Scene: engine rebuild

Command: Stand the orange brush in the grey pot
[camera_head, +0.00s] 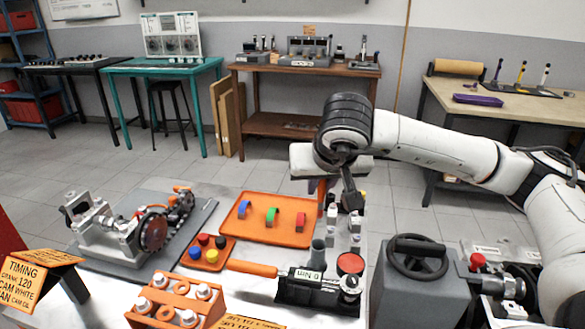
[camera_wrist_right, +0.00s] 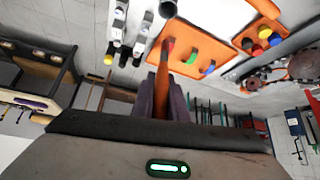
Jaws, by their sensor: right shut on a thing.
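The orange brush (camera_wrist_right: 161,75) is held upright between the purple fingers of my right gripper (camera_wrist_right: 164,98) in the right wrist view. In the head view, the right gripper (camera_head: 317,187) is above the table near the right edge of the orange tray, and only a thin part of the brush shows. The grey pot (camera_head: 318,251) stands on the table behind the black block with the "0 Nm" display. Its dark round form also shows at the top of the wrist view (camera_wrist_right: 168,9). The brush is apart from the pot, above and behind it. My left gripper is not in view.
The orange tray (camera_head: 267,236) holds blue, green and red pieces. A small tray (camera_head: 207,262) with coloured knobs lies left of the pot. White fittings (camera_head: 355,228) stand right of it. The "0 Nm" block (camera_head: 308,291) and an orange handle (camera_head: 252,268) are in front.

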